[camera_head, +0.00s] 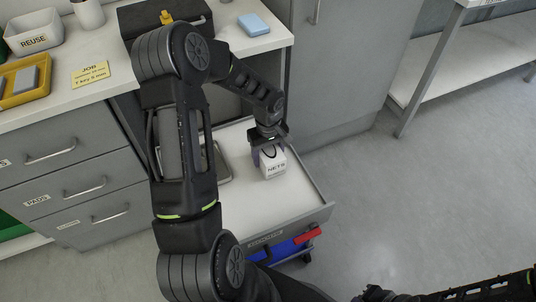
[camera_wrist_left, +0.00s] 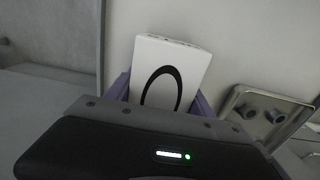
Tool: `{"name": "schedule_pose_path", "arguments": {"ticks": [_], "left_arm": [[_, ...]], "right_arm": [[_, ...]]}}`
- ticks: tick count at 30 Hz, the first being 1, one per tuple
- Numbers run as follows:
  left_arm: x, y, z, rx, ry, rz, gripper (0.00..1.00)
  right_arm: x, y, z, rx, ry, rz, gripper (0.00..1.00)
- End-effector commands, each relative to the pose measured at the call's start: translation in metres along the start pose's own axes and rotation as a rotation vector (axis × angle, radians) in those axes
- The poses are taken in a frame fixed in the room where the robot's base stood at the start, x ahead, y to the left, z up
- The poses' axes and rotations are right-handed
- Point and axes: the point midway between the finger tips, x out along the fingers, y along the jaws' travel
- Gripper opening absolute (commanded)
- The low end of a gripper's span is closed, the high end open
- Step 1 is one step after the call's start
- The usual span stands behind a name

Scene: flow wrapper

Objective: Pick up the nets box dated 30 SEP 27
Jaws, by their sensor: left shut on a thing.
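A white box (camera_head: 273,169) labelled NETS is in the open drawer in the head view. Its date is too small to read. My left gripper (camera_head: 268,150) reaches down from above and is shut on the box. In the left wrist view the box (camera_wrist_left: 170,72), with a black oval mark on its face, sits between the two purple fingers. I cannot tell whether the box touches the drawer floor. My right arm (camera_head: 450,292) shows only at the bottom right edge; its gripper is not in view.
The open drawer (camera_head: 245,212) has a pale floor and holds a metal tray (camera_head: 222,163), which shows in the left wrist view with small round parts (camera_wrist_left: 250,112). A counter above carries a REUSE bin (camera_head: 33,32), yellow tray (camera_head: 22,88), JOB card (camera_head: 90,74) and blue block (camera_head: 253,25).

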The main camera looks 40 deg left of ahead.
Motion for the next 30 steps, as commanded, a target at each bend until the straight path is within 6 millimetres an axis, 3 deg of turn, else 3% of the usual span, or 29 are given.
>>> {"name": "schedule_pose_path", "arguments": {"ticks": [9, 19, 23, 30], "left_arm": [[0.0, 0.0, 0.0, 0.0, 0.0, 0.0, 0.19], [-0.006, 0.0, 0.0, -0.001, 0.001, 0.001, 0.18], [-0.021, 0.001, -0.001, 0.001, 0.003, 0.002, 0.18], [-0.068, 0.001, -0.001, 0.0, 0.005, 0.002, 0.18]], "right_arm": [[0.0, 0.0, 0.0, 0.0, 0.0, 0.0, 0.0], [-0.001, -0.001, 0.0, 0.0, 0.0, 0.0, 0.0], [-0.004, -0.002, 0.0, 0.0, 0.0, 0.0, 0.0], [-0.011, -0.004, 0.0, 0.0, 0.0, 0.0, 0.0]]}}
